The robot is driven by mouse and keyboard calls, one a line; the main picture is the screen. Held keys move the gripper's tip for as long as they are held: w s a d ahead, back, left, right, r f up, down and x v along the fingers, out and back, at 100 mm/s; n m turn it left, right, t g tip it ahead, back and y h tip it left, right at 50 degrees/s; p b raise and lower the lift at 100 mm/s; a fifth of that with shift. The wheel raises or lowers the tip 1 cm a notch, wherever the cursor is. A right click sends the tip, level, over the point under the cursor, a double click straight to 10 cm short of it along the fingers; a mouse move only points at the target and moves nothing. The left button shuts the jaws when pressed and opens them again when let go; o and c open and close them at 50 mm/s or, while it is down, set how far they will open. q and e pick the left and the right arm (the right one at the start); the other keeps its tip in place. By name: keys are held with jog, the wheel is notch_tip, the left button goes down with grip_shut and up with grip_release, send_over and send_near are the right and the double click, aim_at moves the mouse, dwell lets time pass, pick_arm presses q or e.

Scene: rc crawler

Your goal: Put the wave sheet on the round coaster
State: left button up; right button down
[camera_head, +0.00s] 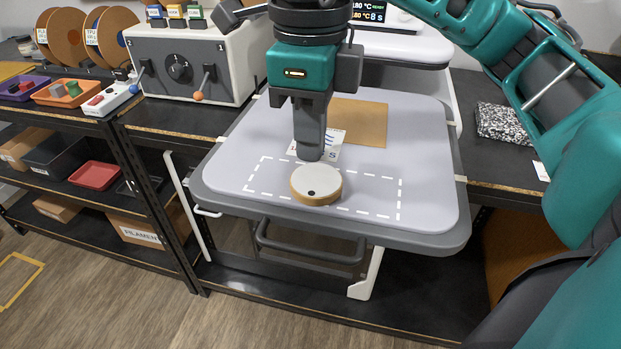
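The wave sheet (331,151), a small white sheet with dark blue marks, lies or is held just behind my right gripper (310,154). The gripper hides its left part. The round coaster (322,176), with a pale top, a tan rim and a black dot, sits on the grey press bed just in front of the gripper. My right gripper points straight down with its fingertips low over the bed, beside the sheet. Its fingers overlap from this angle, so I cannot tell whether they are open or gripping the sheet. My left gripper is out of view.
The light grey bed (424,180) has a dashed white outline (399,198) around the coaster area. A brown board (362,122) lies behind the sheet. A white control box (184,68) with levers stands at left. The bed's right side is clear.

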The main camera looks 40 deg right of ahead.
aim_at(311, 195)
notch_tip(311, 195, down, 5)
jog(key=shift+f, duration=0.35)
jog(key=shift+f+b, duration=0.15)
jog(key=shift+b, duration=0.15)
jog(key=shift+f, duration=0.1)
jog(key=c, duration=1.4)
grip_release()
jog(key=shift+r, duration=0.55)
notch_tip(311, 195, up, 12)
jog(key=shift+f+p, duration=0.25)
jog(key=shift+p, duration=0.9)
